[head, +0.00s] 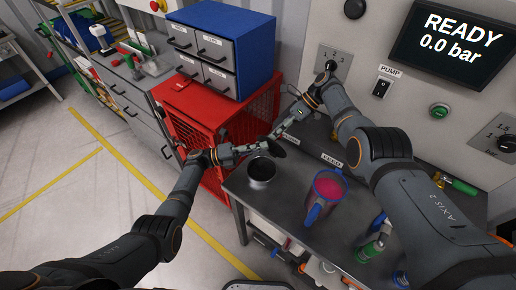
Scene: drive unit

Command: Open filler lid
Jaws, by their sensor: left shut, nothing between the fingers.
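A dark round cup-like opening (262,169) stands at the left end of the grey metal bench; I cannot tell whether it is the filler. My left gripper (274,148) is shut and empty, just above and behind that opening. My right gripper (277,132) points down and left, close to the left one. Its fingers are small and dark, so I cannot tell whether they are open. Dark parts overlap around both fingertips, and I cannot make out a separate filler lid or whether anything touches it.
A clear jug (327,186) with pink liquid and a blue handle stands on the bench (290,205) at the "FEED" label. A red cage cabinet (200,115) with blue drawers (236,45) stands behind left. The control panel (400,92) rises behind, its screen (455,38) reading "READY 0.0 bar".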

